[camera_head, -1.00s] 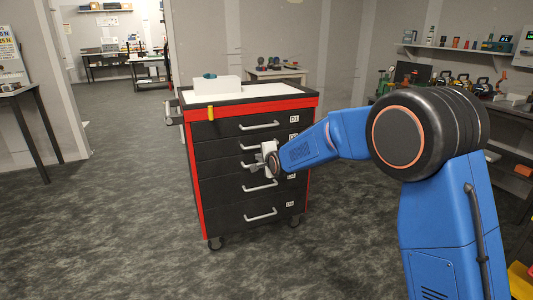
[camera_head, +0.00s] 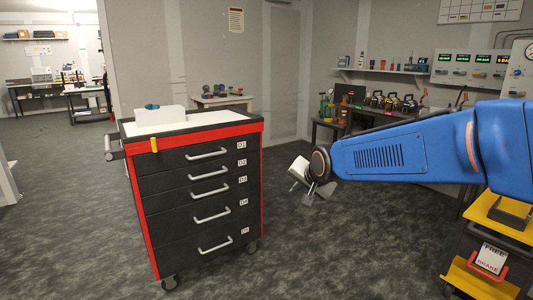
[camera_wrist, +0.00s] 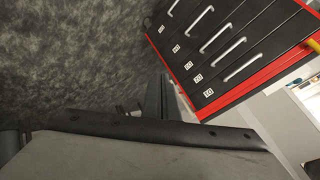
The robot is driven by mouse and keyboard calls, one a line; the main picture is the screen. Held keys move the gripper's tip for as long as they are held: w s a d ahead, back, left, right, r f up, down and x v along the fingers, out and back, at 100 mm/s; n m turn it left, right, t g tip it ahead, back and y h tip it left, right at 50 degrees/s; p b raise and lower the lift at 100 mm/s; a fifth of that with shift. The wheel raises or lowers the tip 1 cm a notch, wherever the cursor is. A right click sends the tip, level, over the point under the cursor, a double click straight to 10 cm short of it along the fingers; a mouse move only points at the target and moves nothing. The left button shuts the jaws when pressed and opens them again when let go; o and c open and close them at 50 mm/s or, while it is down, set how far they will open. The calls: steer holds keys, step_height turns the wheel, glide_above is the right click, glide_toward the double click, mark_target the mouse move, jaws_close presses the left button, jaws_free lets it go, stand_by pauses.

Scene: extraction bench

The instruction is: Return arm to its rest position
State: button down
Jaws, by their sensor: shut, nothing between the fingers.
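My arm (camera_head: 400,150) reaches in from the right edge of the head view, its forearm nearly level. My gripper (camera_head: 301,192) hangs at its end, to the right of the red and black drawer cabinet (camera_head: 165,212) and apart from it in the picture. It is shut and holds nothing. In the wrist view the dark fingers (camera_wrist: 166,98) point up the picture over grey floor, and the cabinet (camera_wrist: 245,20) shows tilted at upper right. The cabinet drawers D1 to D5 look shut.
A white box (camera_head: 160,117) with a teal item stands on the cabinet's top. A yellow cart (camera_head: 485,240) stands at lower right, below my arm. A bench (camera_head: 365,125) with tools lies behind. Floor between cabinet and cart is open.

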steer(key=s+d+f+n+g+h, duration=0.1)
steer(key=s+d, duration=0.5)
steer(key=s, duration=0.6)
steer(key=s+d+f+n+g+h, duration=0.1)
steer(key=s+d+f+n+g, duration=0.1)
steer(key=s+d, duration=0.5)
steer(key=s+d+f+n+g+h, duration=0.1)
steer(key=s+d+f+n, duration=0.2)
steer(key=s, duration=1.5)
steer(key=d+f, duration=0.2)
steer(key=d, duration=0.1)
steer(key=shift+d, duration=0.25)
